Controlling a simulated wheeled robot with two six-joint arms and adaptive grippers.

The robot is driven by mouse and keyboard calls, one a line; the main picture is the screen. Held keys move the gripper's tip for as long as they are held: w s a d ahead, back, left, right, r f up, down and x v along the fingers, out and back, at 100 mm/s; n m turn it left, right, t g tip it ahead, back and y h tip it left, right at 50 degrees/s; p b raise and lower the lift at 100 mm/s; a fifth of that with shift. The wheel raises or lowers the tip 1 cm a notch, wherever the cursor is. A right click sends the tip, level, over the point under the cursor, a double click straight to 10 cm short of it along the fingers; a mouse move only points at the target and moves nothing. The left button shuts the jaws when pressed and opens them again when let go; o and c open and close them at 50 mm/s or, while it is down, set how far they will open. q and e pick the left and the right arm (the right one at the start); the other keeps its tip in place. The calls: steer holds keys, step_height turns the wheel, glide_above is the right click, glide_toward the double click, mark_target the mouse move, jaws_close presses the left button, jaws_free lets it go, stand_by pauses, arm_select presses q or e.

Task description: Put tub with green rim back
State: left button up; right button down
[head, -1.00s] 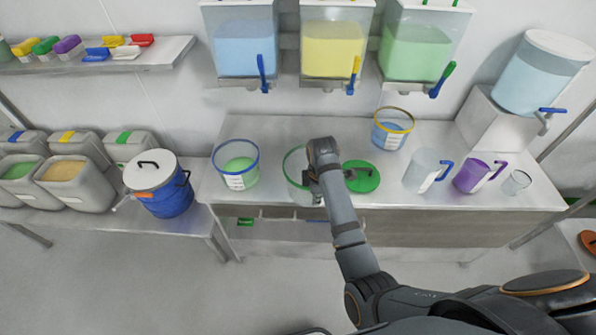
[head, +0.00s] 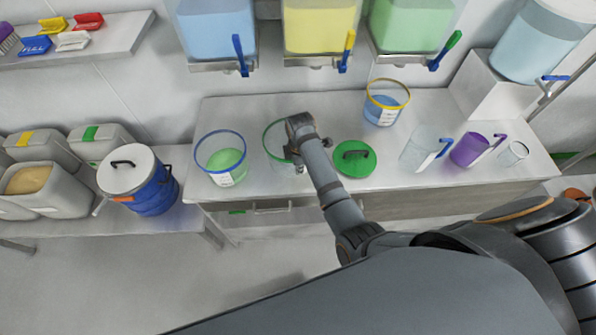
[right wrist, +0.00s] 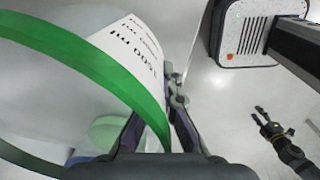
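The clear tub with the green rim (head: 271,154) stands on the steel counter and looks empty. Its green rim (right wrist: 100,75) and white label fill the left of the right wrist view. My right gripper (head: 297,157) is at the tub's right side, with the wall between its fingers. In the right wrist view its fingers (right wrist: 157,125) look closed on the rim, one inside and one outside. My left gripper (right wrist: 260,116) is small in the right wrist view, empty, with fingers apart, away from the tub.
A green lid (head: 354,158) lies close on the right. A yellow-rimmed tub (head: 386,104), clear jug (head: 418,150) and purple jug (head: 468,150) stand farther right. Dispensers (head: 318,28) hang above.

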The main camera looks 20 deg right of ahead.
step_height(320, 180, down, 3)
steer(key=shift+f, duration=0.7)
steer(key=c, duration=1.5)
jaws_free()
arm_select(q)
steer(key=shift+w+r, duration=0.25)
steer(key=shift+w, duration=0.85)
steer(key=shift+w, duration=0.1)
